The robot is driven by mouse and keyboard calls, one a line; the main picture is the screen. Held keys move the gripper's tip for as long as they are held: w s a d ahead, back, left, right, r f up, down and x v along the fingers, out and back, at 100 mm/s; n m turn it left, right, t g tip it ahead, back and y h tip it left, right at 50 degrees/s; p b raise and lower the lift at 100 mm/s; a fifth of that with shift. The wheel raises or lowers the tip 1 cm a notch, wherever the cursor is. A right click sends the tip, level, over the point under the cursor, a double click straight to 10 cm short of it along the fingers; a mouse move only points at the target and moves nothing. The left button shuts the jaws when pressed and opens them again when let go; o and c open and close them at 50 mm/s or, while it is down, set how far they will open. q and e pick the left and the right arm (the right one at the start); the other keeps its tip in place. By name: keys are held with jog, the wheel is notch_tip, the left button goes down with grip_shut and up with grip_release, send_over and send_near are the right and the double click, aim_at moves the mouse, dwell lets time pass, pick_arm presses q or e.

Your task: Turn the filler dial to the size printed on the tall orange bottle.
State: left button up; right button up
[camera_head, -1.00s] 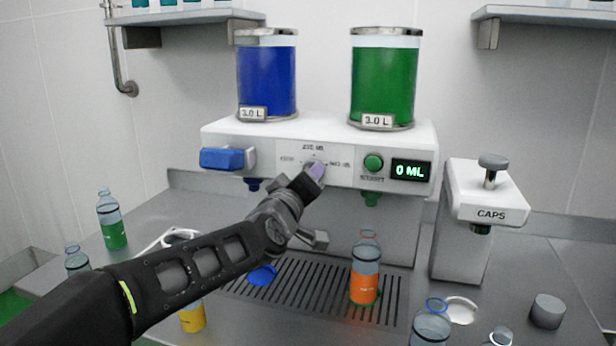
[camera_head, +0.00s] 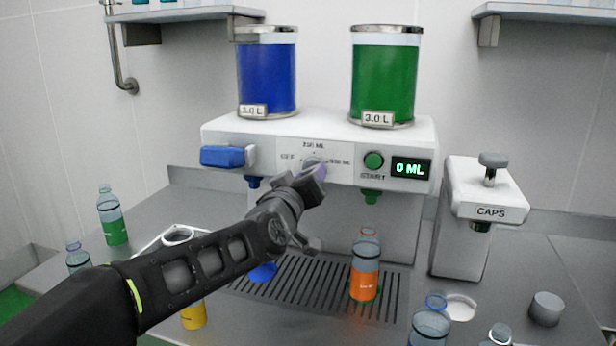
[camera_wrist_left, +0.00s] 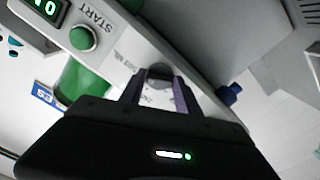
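The tall orange bottle (camera_head: 364,284) stands upright on the drip grate; the print on its orange part is too small to read. The filler dial (camera_head: 312,163) is on the machine's front panel, with size marks to its left, above and right; the upper mark seems to read 200 ML. My left gripper (camera_head: 314,180) is just in front of the dial and partly covers it, so its setting cannot be read. In the left wrist view its fingers (camera_wrist_left: 158,92) are apart, with the dark dial (camera_wrist_left: 158,72) between or just beyond their tips. My right gripper is not in view.
A green start button (camera_head: 373,161) and a display (camera_head: 411,170) reading 0 ML are right of the dial. A blue lever (camera_head: 222,157) is left of it. The caps machine (camera_head: 484,205) stands at right. Several other bottles stand around the counter.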

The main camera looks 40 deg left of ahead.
pick_arm(q)
jog(key=o, duration=0.4)
jog(key=b+v, duration=0.1)
jog(key=v, duration=0.6)
jog(key=shift+s, duration=0.4)
jog(key=shift+d, duration=0.1)
